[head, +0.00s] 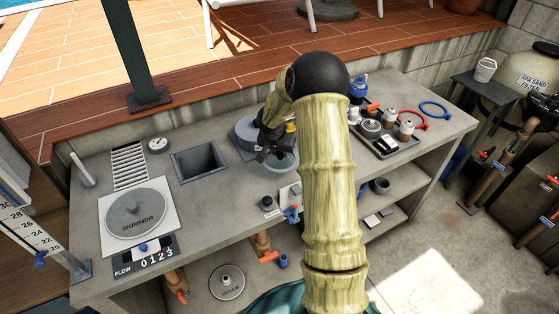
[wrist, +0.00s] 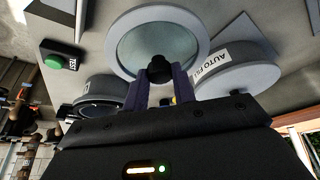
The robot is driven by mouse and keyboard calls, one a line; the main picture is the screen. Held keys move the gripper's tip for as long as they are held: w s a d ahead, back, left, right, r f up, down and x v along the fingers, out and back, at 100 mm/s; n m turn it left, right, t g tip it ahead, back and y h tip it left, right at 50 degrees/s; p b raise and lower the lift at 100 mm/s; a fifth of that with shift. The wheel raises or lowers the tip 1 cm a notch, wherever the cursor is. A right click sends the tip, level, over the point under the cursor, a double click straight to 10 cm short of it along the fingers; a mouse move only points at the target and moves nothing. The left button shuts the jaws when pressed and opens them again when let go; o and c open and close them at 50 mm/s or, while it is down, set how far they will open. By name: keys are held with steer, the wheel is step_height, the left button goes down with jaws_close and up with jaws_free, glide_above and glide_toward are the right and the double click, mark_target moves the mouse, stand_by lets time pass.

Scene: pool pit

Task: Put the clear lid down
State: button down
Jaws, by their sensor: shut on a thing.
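The clear lid is a round, see-through disc with a pale grey rim and a dark knob. In the head view my gripper (head: 272,154) is partly hidden by my arm. The lid is over the grey counter (head: 225,205); I cannot tell whether it touches it. A grey round unit marked "AUTO FI..." (wrist: 235,70) is right beside the lid in the wrist view.
A square opening (head: 200,163) and a skimmer lid (head: 137,212) lie left on the counter. A dark-rimmed round vessel (wrist: 100,90) and a green TEST button (wrist: 58,62) show in the wrist view. A tray (head: 388,146) with several fittings stands right.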

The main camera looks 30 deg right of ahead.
mark_target(279, 160)
steer(key=shift+a+f, duration=0.1)
steer(key=shift+f, duration=2)
steer(key=shift+f, duration=0.1)
steer(key=c, duration=1.1)
jaws_free()
steer(key=shift+c, duration=0.2)
steer(key=shift+r, duration=0.5)
steer(key=v, duration=1.1)
steer(key=shift+s+p, duration=0.2)
steer(key=shift+p, duration=0.15)
steer(key=shift+a+r, duration=0.1)
steer(key=shift+a, duration=0.05)
